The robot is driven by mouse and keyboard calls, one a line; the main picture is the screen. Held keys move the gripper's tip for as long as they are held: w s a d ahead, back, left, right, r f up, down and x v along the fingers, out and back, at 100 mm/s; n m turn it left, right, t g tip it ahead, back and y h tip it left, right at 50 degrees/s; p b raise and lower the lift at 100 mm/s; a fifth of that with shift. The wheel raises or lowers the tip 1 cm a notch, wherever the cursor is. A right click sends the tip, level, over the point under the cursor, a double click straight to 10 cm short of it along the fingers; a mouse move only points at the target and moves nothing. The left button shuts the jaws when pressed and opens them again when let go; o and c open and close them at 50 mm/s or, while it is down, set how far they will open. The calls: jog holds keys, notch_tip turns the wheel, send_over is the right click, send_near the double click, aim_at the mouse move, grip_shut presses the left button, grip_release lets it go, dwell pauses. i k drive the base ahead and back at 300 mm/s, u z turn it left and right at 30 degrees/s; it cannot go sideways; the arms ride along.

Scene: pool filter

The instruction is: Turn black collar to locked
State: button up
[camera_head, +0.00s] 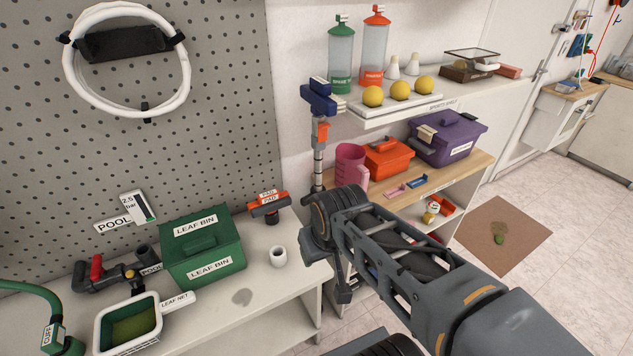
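I cannot pick out a black collar for certain. A dark pipe fitting (108,277) with a red handle (97,267) and a POOL label lies at the left of the white bench, and any collar or lock mark on it is too small to tell. My gripper (344,294) hangs at the end of my arm, pointing down in front of the bench's right end. It is well to the right of the fitting and apart from it. Its fingers are small and dark, so whether they are open or shut does not show.
A green leaf bin (203,250), a leaf net tray (128,328), a white cup (278,256) and a green hose (52,300) stand on the bench. An orange-and-black PAD item (268,204) is at the pegboard's foot. Wooden shelves (440,185) with boxes stand behind my arm.

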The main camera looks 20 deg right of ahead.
aim_at(303, 200)
jog(key=u, duration=2.4)
jog(key=k, duration=1.2)
jog(key=z, duration=1.45)
jog(key=i, duration=1)
jog(key=u, duration=0.05)
